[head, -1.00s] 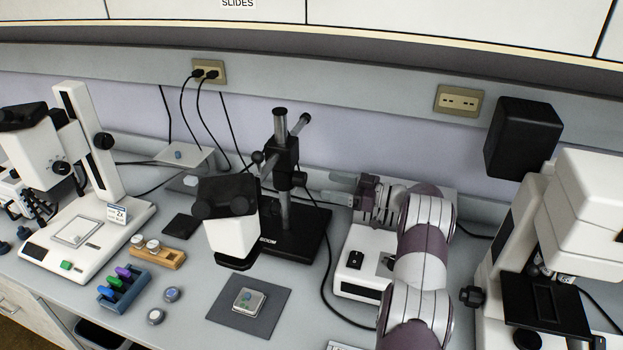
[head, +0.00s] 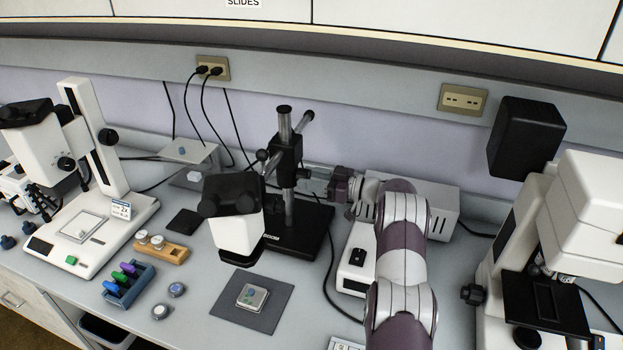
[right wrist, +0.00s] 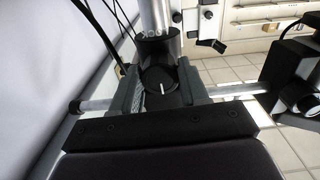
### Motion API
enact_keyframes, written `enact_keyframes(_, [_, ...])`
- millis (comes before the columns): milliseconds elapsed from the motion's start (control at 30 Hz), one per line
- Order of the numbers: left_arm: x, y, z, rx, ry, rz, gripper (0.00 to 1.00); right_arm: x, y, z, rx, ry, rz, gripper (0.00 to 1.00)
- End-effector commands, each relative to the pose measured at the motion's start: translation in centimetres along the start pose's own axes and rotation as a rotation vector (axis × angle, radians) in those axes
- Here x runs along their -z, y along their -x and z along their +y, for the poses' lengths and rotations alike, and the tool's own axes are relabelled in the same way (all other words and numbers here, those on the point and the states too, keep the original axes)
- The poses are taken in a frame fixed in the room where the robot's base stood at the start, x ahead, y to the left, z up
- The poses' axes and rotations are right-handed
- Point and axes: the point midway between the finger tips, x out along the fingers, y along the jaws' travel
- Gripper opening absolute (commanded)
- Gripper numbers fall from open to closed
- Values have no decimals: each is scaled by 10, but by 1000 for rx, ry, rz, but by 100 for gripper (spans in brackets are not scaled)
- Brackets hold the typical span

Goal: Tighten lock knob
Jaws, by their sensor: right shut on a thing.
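The black lock knob (right wrist: 157,84) with a white mark shows in the right wrist view, on the side of the black clamp block of the boom stand. My right gripper (right wrist: 158,78) has its grey fingers on both sides of the knob and is shut on it. In the head view my right gripper (head: 314,180) reaches in from the right to the clamp block (head: 287,160) on the upright metal post (head: 290,208). There the fingers mostly hide the knob. My left gripper is not in view.
The stand's black base (head: 300,238) and microscope head (head: 236,218) are left of my right arm. A white-grey unit (head: 356,262) stands below the arm. A large white microscope (head: 590,215) stands at the right. A grey mat (head: 225,300) lies in front.

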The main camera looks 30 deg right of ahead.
Motion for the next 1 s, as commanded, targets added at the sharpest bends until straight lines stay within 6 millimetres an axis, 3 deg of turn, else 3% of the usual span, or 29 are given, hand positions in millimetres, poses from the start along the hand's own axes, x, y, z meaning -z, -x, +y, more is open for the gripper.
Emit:
enact_keyframes(367, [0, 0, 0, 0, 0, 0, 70, 0, 0, 0, 1, -146, 0, 14])
enact_keyframes(1000, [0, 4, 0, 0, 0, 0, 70, 1, 0, -1, 0, -666, 0, 14])
